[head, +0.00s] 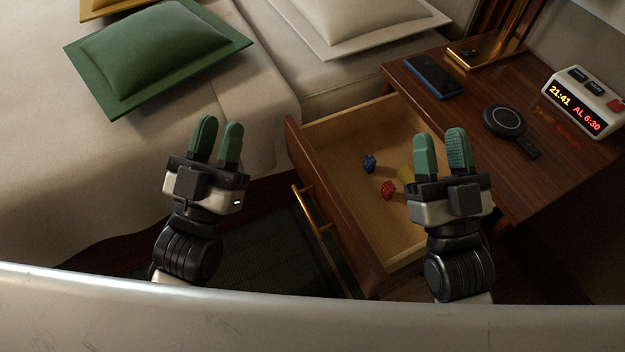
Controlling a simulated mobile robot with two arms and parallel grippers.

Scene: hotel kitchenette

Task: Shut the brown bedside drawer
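The brown bedside drawer (331,216) is pulled out of the nightstand (410,92), its front panel facing left. Its inside is light wood and holds a small blue item (369,163), a small red item (388,189) and something yellow (405,174) partly hidden by my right gripper. A brass handle (310,213) is on the drawer front. My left gripper (215,138) is empty, with fingers a little apart, left of the drawer front and not touching it. My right gripper (441,151) is empty, with fingers apart, and appears over the drawer's right part.
A phone (434,75), a round black charger (504,122), a white alarm clock (585,101) and a brass lamp base (488,50) stand on the nightstand top. A bed with a green pillow (160,52) is at left. Dark floor lies below the handle.

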